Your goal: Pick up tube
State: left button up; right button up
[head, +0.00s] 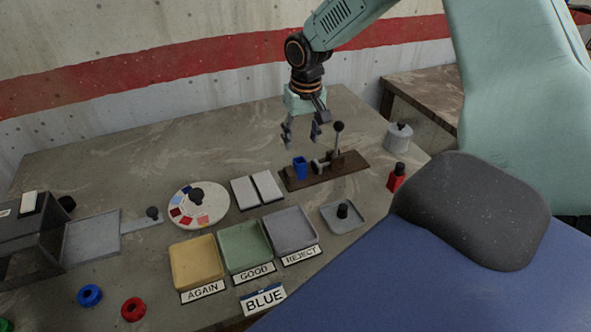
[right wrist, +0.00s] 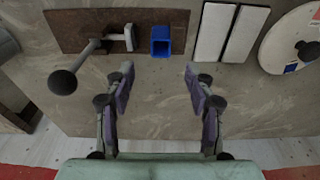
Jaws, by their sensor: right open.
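A blue square tube (head: 300,168) stands at the left end of a brown board with a lever fixture (head: 327,172). In the right wrist view the tube (right wrist: 161,41) shows its open, hollow end, next to the fixture's clamp pad. My right gripper (head: 302,136) is open and empty, above and behind the tube in the head view. In the right wrist view its fingertips (right wrist: 159,72) are spread wider than the tube, with the tube beyond them and between their lines. My left gripper is not in view.
The fixture's ball-topped lever (head: 338,127) stands up right of the tube. Two pale plates (head: 257,189) lie left of it, beside a round colour dial (head: 199,205). Yellow, green and grey trays (head: 246,247) stand in front. A grey canister (head: 398,137) and red bottle (head: 396,177) are right.

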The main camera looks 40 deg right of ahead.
aim_at(300, 158)
jog(key=f, duration=0.7)
jog(key=shift+w+f+b, duration=0.2)
jog(key=shift+b, duration=0.15)
jog(key=shift+r, duration=0.1)
jog(key=shift+c, duration=0.2)
jog(key=c, duration=0.9)
